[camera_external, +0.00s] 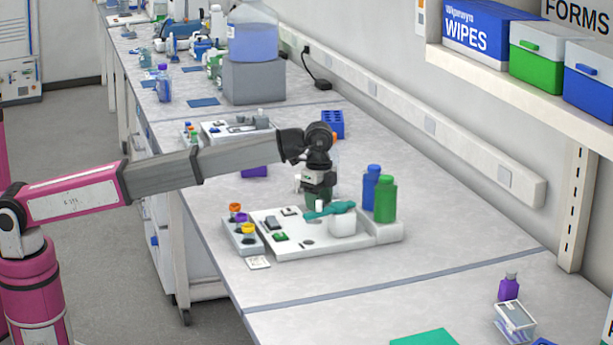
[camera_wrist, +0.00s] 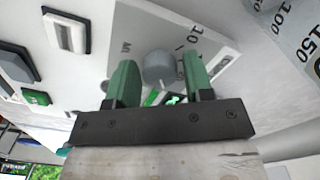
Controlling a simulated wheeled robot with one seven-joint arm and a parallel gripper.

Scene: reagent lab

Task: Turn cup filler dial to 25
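The cup filler (camera_external: 285,245) is a white unit on the bench. Its dial (camera_wrist: 158,68) is a small round grey knob on a pale panel marked "ML" and "10"; other markings are partly hidden, and I cannot read its setting. My gripper (camera_wrist: 159,62) has two green fingers, one on each side of the dial, with a visible gap on both sides. The gripper is open. In the external view my gripper (camera_external: 319,197) points down over the unit and hides the dial. A white cup (camera_external: 343,226) stands just right of it, with a teal piece (camera_external: 330,210) at its top.
A green bottle (camera_external: 385,200) and a blue bottle (camera_external: 371,188) stand close on the right. A small tray (camera_external: 243,240) with coloured caps is at the left. In the wrist view a graduated wall (camera_wrist: 290,30) is near at upper right. The front bench is mostly clear.

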